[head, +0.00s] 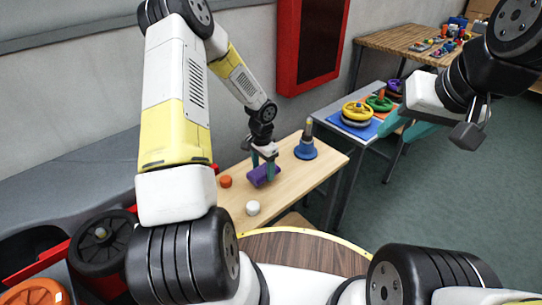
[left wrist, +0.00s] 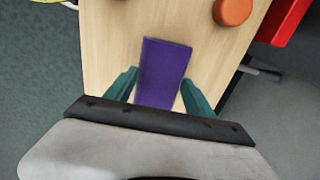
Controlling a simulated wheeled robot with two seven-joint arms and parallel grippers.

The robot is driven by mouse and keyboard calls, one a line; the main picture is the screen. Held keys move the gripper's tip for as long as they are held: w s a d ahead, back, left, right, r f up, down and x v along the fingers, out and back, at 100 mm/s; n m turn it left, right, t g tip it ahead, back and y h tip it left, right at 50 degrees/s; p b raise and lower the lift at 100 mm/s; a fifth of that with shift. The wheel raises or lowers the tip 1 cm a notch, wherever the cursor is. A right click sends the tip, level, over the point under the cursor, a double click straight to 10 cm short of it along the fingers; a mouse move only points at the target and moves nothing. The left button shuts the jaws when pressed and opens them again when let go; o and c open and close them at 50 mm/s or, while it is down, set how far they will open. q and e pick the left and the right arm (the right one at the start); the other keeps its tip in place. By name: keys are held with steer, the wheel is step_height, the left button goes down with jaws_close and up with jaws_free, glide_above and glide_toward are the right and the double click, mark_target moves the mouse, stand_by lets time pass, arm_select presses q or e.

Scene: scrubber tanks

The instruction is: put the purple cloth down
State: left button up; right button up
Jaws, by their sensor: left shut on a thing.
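The purple cloth (head: 262,175) is a small folded block at the wooden bench, between the teal fingers of my left gripper (head: 263,168). In the left wrist view the cloth (left wrist: 163,72) lies lengthwise between the two fingers (left wrist: 160,92), which are shut on it. I cannot tell whether its underside touches the bench top (head: 285,185) or hangs just above it. My right gripper (head: 405,130) is at the upper right, away from the bench; its teal fingers overlap, so its opening is unclear.
On the bench, an orange cap (head: 225,181) and a white cap (head: 253,208) lie left of and in front of the cloth. A blue stand (head: 305,150) is behind to the right. A grey table (head: 345,105) with coloured rings stands beyond. The bench's right front is clear.

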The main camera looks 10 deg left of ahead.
arm_select(q)
steer(key=shift+f, duration=1.05)
steer(key=o, duration=1.6)
steer(key=shift+f, duration=0.1)
step_height(320, 180, up, 12)
step_height(320, 180, up, 17)
steer(key=n+t, duration=0.2)
steer(key=n, duration=0.1)
glide_above(263, 170)
steer(key=s, duration=0.8)
steer(key=s+r+n+t, duration=0.1)
steer(key=s+r, duration=0.2)
steer(key=s, duration=0.2)
steer(key=s+d+r+n+t+h, duration=0.1)
steer(key=s+r, duration=0.3)
steer(key=s, duration=0.1)
steer(key=s+d+r+n+t+h, duration=0.1)
steer(key=s+r+n+t, duration=0.1)
steer(key=s, duration=0.4)
steer(key=shift+s+d+r, duration=0.1)
steer(key=shift+d+r, duration=0.05)
steer(key=shift+r, duration=0.55)
